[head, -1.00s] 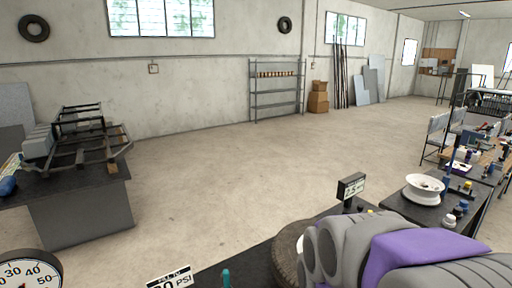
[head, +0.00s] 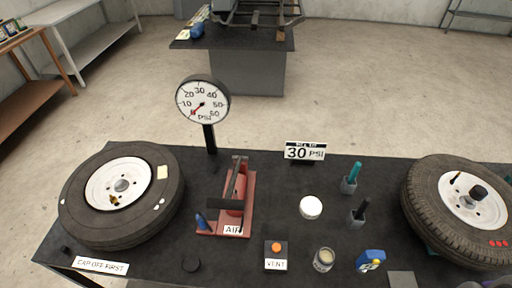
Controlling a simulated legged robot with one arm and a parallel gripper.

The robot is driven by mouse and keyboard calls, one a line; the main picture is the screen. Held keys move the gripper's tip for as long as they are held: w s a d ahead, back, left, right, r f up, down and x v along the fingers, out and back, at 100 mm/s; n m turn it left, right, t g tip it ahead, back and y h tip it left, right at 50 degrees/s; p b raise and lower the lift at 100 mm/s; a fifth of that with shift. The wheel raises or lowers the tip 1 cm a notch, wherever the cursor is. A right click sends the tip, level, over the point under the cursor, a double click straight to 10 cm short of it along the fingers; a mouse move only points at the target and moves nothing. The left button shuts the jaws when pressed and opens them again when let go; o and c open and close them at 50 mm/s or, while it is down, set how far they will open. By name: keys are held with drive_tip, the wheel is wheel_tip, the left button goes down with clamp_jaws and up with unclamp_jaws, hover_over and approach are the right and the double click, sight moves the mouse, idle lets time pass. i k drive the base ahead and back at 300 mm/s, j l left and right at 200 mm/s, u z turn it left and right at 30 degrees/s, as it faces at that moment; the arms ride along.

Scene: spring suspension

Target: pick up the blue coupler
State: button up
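A small blue tapered piece (head: 201,222), which looks like the blue coupler, stands at the front left corner of the red base of the air pump (head: 234,205). The pump carries an AIR label and has a dark bar across it. Nothing is touching the blue piece from above. My gripper does not show in the head view, so its distance to the blue piece cannot be seen.
The black bench holds a tire (head: 165,210) at left, another tire (head: 425,205) at right, a pressure gauge (head: 203,101), a 30 PSI sign (head: 305,151), an orange VENT button (head: 276,247), a tin (head: 323,260), a blue-and-yellow container (head: 370,261) and two small tool holders.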

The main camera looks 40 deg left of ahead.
sight(203, 226)
drive_tip(key=k+j+u, duration=0.1)
drive_tip(key=u, duration=2.05)
drive_tip(key=k+j, duration=0.05)
drive_tip(key=j, duration=0.05)
